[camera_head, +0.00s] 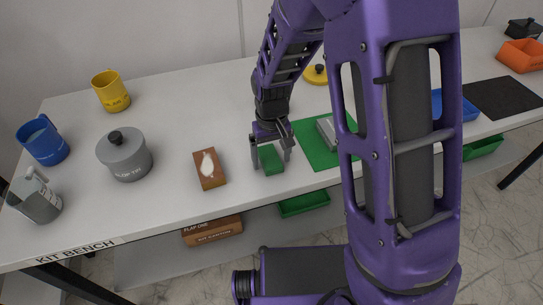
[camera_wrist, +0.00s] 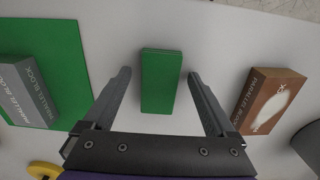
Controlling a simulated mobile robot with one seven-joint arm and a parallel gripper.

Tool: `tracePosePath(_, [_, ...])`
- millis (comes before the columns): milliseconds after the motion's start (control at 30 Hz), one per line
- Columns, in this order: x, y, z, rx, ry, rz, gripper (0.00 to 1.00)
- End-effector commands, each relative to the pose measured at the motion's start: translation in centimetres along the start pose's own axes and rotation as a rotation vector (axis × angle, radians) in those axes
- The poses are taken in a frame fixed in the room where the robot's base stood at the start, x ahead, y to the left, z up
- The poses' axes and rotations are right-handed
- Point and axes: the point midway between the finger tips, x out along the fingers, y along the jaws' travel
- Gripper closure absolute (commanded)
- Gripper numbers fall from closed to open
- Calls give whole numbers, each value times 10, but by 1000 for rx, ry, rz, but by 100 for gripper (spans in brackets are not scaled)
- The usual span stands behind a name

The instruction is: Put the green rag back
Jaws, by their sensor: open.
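The green rag (camera_head: 271,160) is a small folded, block-like piece on the white bench, near its front edge. In the wrist view the rag (camera_wrist: 161,82) lies between the two fingers, with a gap on both sides. My gripper (camera_head: 270,153) is open and empty, pointing down at the rag; it also shows in the wrist view (camera_wrist: 159,76). I cannot tell how far down the fingers reach beside the rag. A green mat (camera_head: 309,142) lies just right of the rag, with a grey parallel block (camera_wrist: 24,92) on it. My arm hides part of the mat in the head view.
A brown parallel block (camera_head: 209,169) stands close left of my gripper. A grey pot (camera_head: 125,157), blue mug (camera_head: 43,141), yellow mug (camera_head: 111,91) and grey jug (camera_head: 34,197) stand further left. A dark mat (camera_head: 503,97) and orange bin (camera_head: 520,55) are far right. Green bins (camera_head: 304,203) sit below.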

Motion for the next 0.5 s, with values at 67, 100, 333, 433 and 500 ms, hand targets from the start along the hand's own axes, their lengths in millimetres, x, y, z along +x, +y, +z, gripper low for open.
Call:
tracePosePath(67, [-6,0,0,0,2,0,9])
tracePosePath(100, [-11,0,-1,0,4,0,9])
tracePosePath(333, [-59,0,-2,0,7,0,9])
tracePosePath(433, [-80,0,-1,0,5,0,9])
tracePosePath(500, [-93,0,-1,0,4,0,9])
